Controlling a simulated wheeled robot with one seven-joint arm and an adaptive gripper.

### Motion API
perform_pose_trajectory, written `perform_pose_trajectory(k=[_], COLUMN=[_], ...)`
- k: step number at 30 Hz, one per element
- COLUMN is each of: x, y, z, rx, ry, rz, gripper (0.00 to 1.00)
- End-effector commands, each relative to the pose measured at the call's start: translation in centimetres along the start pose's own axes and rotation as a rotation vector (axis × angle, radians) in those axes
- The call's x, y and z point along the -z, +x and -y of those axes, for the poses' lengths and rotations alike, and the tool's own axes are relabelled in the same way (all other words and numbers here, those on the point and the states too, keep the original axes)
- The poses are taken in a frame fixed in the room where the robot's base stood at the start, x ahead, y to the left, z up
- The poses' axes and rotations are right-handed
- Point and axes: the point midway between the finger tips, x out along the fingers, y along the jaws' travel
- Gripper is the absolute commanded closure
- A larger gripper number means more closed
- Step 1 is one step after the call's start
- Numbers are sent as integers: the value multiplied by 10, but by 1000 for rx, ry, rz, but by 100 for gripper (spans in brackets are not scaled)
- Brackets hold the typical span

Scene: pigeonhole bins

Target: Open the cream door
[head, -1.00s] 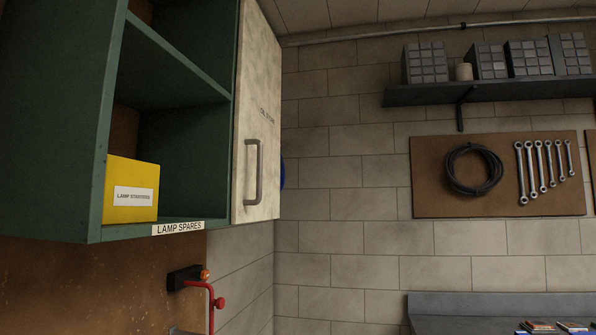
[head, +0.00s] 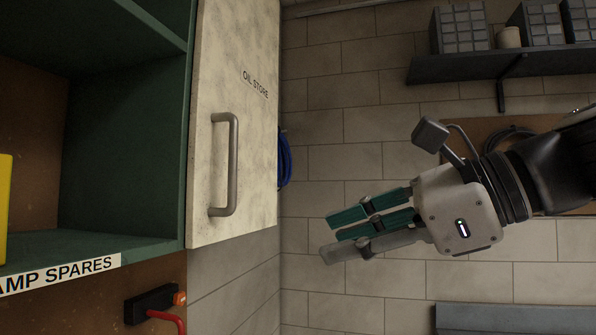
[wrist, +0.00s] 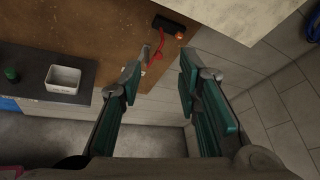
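The cream door (head: 232,150), mottled and lettered "OIL STORE", is shut at the right end of the green cabinet in the head view. Its grey bar handle (head: 232,165) stands upright on the door's left part. My gripper (head: 335,232) is to the right of the door, pointing left, apart from door and handle. In the wrist view its teal-padded fingers (wrist: 158,75) are spread wide with nothing between them. A pale panel at the top of the wrist view, likely the door (wrist: 235,18), shows only in part; the handle is not seen there.
Open green shelves (head: 125,140) with a "LAMP SPARES" label (head: 62,274) adjoin the door. A red pipe with a black fitting (head: 152,304) is below. A blue coil (head: 285,160) hangs behind the door's right edge. A white bin (wrist: 63,79) sits on a dark counter.

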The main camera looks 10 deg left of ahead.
Motion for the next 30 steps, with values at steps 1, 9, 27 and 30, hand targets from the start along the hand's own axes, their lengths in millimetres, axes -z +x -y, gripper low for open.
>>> perform_pose_trajectory(k=[1,9,27,30], x=[-28,-103,-138,-144], y=[1,-3,83,99], z=[15,58,67,68], rx=[9,-5,-11,-11], ry=[107,446,470,469], rz=[82,337,353,353], gripper=[69,69,69,69])
